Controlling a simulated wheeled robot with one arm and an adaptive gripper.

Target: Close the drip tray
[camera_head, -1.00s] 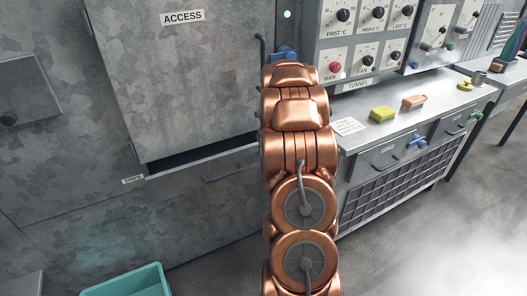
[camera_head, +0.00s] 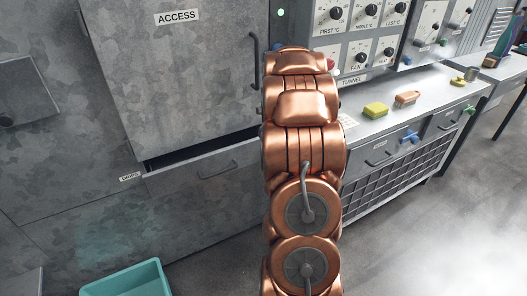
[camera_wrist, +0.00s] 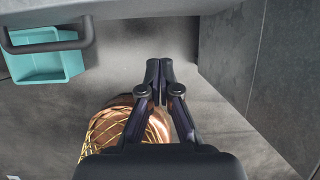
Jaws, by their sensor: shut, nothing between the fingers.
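The drip tray (camera_head: 200,192) is a grey metal drawer front labelled DRIPS, below the ACCESS door in the head view. It stands out from the machine, with a dark gap along its top edge. Its bar handle (camera_head: 220,170) is on the front. In the wrist view a grey front with a dark bar handle (camera_wrist: 45,44) shows at upper left, apparently the tray seen from above. My gripper (camera_wrist: 159,64) is shut and empty, to the right of that handle and apart from it. In the head view my copper arm hides the gripper.
A teal bin (camera_head: 130,283) stands on the floor at lower left; it also shows in the wrist view (camera_wrist: 45,68). The ACCESS door (camera_head: 180,80) is above the tray.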

